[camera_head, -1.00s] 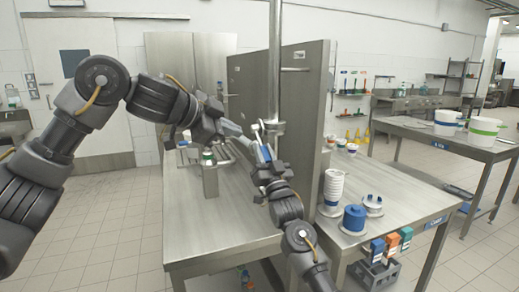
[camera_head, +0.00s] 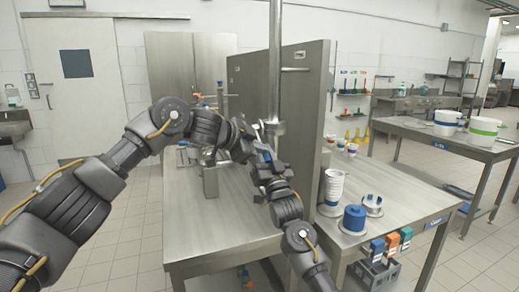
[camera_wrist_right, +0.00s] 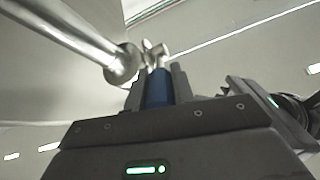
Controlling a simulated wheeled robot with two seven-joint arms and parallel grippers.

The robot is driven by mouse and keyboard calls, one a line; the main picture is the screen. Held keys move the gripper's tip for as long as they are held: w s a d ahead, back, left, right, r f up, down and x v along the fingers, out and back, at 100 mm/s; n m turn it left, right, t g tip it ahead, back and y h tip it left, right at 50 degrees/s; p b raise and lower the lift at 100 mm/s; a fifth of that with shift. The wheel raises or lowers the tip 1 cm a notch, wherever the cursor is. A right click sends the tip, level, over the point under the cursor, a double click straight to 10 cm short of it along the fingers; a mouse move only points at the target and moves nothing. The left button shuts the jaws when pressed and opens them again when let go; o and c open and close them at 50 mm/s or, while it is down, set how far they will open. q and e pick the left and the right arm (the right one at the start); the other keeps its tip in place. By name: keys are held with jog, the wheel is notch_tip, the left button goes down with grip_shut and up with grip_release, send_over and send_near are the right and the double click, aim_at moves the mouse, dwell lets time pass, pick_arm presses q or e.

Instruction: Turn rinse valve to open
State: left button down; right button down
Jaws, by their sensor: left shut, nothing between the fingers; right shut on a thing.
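The rinse valve sits on the vertical steel pipe (camera_head: 275,70) beside the tall steel partition. Its blue lever (camera_wrist_right: 157,88) stands between the fingers of my right gripper (camera_wrist_right: 157,82) in the right wrist view. In the head view, my right gripper (camera_head: 266,164) is shut on this lever just below the pipe's end. A metal fitting (camera_wrist_right: 152,52) shows beyond the lever. My left gripper (camera_head: 250,146) is shut and empty, close to the left of the valve. Its fingertips are hard to make out, and whether it touches the valve cannot be told.
The steel partition (camera_head: 302,110) stands right of the pipe. The left bench top (camera_head: 225,225) is mostly clear in front.

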pick_arm(q)
jog(key=shift+w+f, duration=0.1)
jog(key=shift+f, duration=0.15)
pick_arm(e)
jog(key=shift+r, duration=0.1)
